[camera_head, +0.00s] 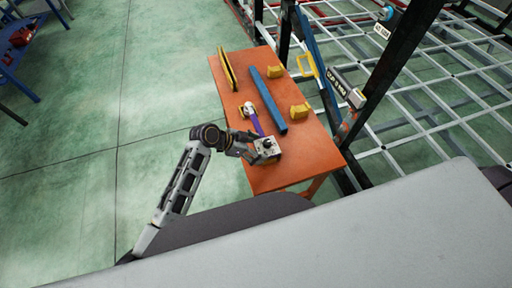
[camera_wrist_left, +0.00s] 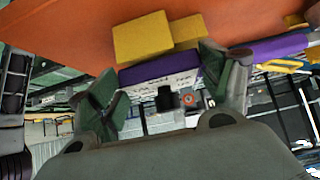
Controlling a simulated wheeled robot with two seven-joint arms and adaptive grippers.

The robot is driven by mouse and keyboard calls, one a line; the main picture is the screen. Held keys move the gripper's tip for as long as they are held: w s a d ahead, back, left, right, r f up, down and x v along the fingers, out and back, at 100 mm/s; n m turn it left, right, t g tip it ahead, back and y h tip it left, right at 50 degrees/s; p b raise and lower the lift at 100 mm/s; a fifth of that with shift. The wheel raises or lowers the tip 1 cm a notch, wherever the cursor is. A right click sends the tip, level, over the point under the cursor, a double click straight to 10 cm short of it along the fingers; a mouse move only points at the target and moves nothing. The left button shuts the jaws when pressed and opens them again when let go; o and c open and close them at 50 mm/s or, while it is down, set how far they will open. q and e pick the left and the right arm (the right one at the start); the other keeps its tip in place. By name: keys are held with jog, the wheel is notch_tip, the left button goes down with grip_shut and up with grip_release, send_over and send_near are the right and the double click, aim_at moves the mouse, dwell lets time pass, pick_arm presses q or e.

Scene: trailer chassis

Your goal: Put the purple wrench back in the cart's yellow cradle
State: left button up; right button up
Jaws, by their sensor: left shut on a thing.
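The purple wrench (camera_head: 256,124) shows over the orange cart top in the head view, its pale head toward a small yellow piece, probably a cradle (camera_head: 243,107). Whether the head touches or rests in it is too small to tell. My left gripper (camera_head: 252,138) is at the near end of the purple handle, shut on it. My right gripper is not in view.
A grey box with a black knob (camera_head: 267,149) stands on the orange cart (camera_head: 285,172) close to my left gripper. A blue bar (camera_head: 268,98), yellow blocks (camera_head: 299,111) and a yellow-black piece (camera_head: 227,69) are also on it. A white chassis frame (camera_head: 430,100) is at right.

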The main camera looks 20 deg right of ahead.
pick_arm(q)
jog(key=shift+f, duration=0.1)
jog(key=o, duration=1.5)
jog(key=shift+r, duration=0.5)
jog(key=shift+a+r, duration=0.2)
jog(key=v, duration=1.1)
jog(key=shift+a+r, duration=0.2)
